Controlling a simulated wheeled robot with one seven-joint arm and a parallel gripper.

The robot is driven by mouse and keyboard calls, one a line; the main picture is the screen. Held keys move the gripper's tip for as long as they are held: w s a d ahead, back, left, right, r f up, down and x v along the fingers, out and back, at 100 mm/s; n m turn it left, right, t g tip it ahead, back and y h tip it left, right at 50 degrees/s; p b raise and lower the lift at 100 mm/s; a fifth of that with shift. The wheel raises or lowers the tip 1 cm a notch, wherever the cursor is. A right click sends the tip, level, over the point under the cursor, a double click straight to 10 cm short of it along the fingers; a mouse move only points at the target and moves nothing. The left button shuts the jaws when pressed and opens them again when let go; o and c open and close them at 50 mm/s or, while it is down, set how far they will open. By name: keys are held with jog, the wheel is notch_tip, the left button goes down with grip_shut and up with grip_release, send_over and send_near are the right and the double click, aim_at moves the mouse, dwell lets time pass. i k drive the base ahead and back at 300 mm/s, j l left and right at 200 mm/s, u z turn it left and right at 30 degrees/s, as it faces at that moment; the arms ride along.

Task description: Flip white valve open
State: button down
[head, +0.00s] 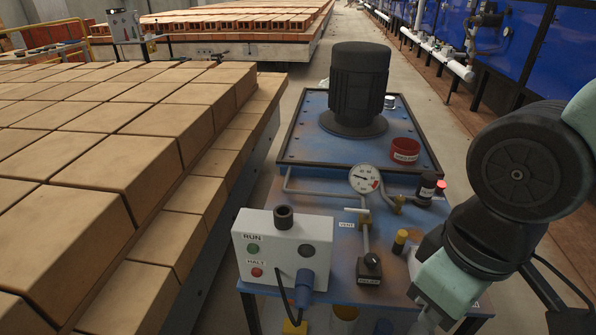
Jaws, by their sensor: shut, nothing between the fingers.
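A small pale, lever-like piece (357,210) lies across the thin pipe below the round pressure gauge (364,179), beside a small white label. It is the nearest match to a white valve, but it is too small for me to tell its position. Below it on the same pipe is a black knob (370,264) on a labelled block. My arm comes in from the right and bends down over the right side of the blue unit. Its end runs to the bottom edge of the picture, and I cannot see my gripper's fingertips.
A grey control box (283,252) with RUN and HALT labels stands at the front left of the blue unit. A black motor (358,88) rises behind. A red cap (405,150) and a yellow-and-black knob (400,242) stand right of the pipe. Stacked bricks (92,190) fill the left.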

aim_at(366, 215)
jog(key=i+j+u, duration=0.1)
jog(key=i+j, duration=0.2)
jog(key=i, duration=0.15)
jog(key=i+j+u, duration=0.15)
jog(key=i, duration=0.3)
jog(key=j, duration=0.1)
